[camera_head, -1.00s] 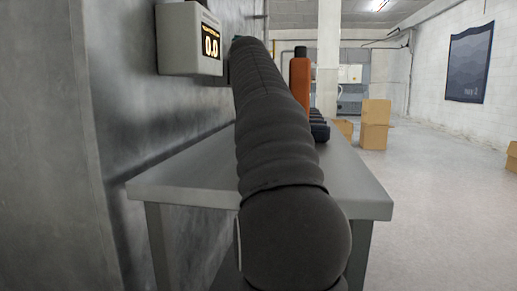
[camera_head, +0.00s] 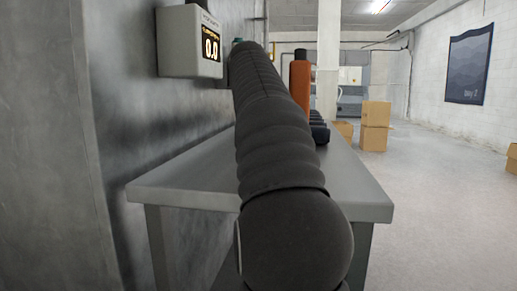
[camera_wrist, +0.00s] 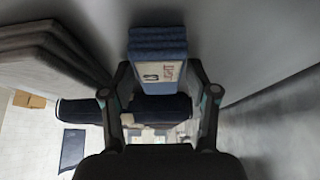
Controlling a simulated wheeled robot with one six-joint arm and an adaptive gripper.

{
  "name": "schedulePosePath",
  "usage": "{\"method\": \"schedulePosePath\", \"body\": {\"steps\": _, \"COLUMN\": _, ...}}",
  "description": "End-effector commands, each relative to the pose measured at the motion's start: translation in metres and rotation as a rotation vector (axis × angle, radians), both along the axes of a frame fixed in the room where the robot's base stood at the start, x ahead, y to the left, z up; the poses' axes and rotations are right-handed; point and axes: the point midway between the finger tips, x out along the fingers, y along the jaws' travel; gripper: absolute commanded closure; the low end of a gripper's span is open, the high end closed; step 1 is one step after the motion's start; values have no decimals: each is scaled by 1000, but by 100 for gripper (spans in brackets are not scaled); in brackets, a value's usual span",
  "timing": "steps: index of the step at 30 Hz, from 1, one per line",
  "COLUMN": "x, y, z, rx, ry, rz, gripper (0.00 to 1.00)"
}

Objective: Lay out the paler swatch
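In the wrist view, a folded blue cloth stack (camera_wrist: 158,44) with a pale printed label (camera_wrist: 161,73) lies straight ahead of my gripper (camera_wrist: 160,72). Its two fingers stand wide apart, one at each side of the stack; whether they touch it I cannot tell. A darker blue part (camera_wrist: 160,106) shows below the label, between the fingers. I cannot tell a paler swatch apart from a darker one. In the head view my arm hides the gripper and much of the tabletop.
A grey table (camera_head: 185,188) stands by the metal wall. A display box (camera_head: 190,42) hangs above its left side. An orange bottle-like object (camera_head: 301,85) and a dark ridged item (camera_head: 319,130) show right of my arm. Cardboard boxes (camera_head: 376,125) stand on the open floor.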

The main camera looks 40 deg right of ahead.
Motion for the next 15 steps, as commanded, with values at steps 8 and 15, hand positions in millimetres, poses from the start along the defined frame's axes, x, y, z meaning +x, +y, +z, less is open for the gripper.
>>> {"method": "schedulePosePath", "body": {"steps": 8, "x": 0, "y": 0, "z": -1, "rx": 1, "ry": 1, "rz": 0, "gripper": 97}}
{"method": "schedulePosePath", "body": {"steps": 15, "x": 0, "y": 0, "z": 0, "rx": 1, "ry": 2, "rz": 0, "gripper": 97}}
